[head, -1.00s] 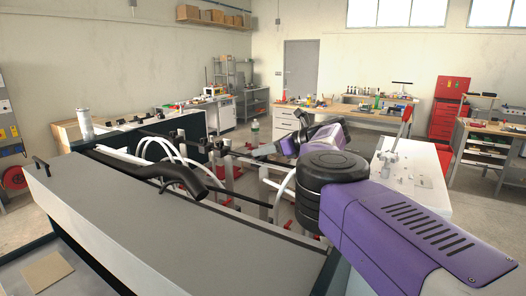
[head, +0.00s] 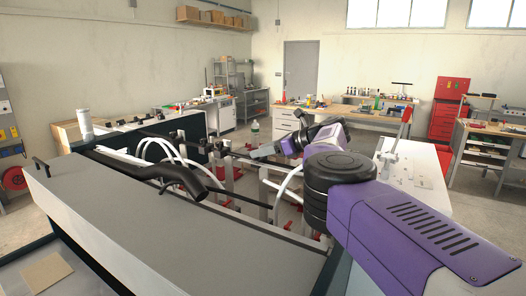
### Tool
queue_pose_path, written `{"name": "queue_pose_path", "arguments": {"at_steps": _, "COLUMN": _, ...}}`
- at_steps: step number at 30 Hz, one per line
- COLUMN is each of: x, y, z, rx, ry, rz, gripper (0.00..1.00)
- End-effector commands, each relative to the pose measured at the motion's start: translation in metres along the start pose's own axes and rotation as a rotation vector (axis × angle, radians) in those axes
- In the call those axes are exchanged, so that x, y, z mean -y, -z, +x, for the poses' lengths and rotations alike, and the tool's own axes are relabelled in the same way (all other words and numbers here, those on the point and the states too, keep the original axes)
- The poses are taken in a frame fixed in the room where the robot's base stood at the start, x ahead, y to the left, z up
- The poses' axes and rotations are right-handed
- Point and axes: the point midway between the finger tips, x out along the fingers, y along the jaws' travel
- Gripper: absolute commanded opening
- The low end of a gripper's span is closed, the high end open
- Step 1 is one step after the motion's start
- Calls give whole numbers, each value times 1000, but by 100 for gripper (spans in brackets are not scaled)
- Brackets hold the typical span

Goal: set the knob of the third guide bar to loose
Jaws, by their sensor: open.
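The box former (head: 130,205) fills the left and middle, with a long grey top panel. Several red knobs show inside its frame, one (head: 237,173) just below my gripper and another (head: 290,228) lower and nearer. The guide bars are thin, partly hidden rails among posts and white hoses; I cannot tell which is the third or how its knob is set.
A white table (head: 425,190) with a red-handled clamp (head: 405,118) stands right of the machine. Workbenches (head: 375,114) and a red cabinet (head: 445,108) stand at the back.

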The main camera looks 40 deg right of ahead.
Motion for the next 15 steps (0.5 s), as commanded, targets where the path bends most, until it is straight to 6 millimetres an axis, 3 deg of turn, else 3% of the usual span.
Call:
{"name": "queue_pose_path", "arguments": {"at_steps": 7, "x": 2, "y": 2, "z": -11, "rx": -1, "ry": 4, "rz": 1, "gripper": 50}}
{"name": "queue_pose_path", "arguments": {"at_steps": 15, "x": 1, "y": 2, "z": -52, "rx": 0, "ry": 3, "rz": 0, "gripper": 50}}
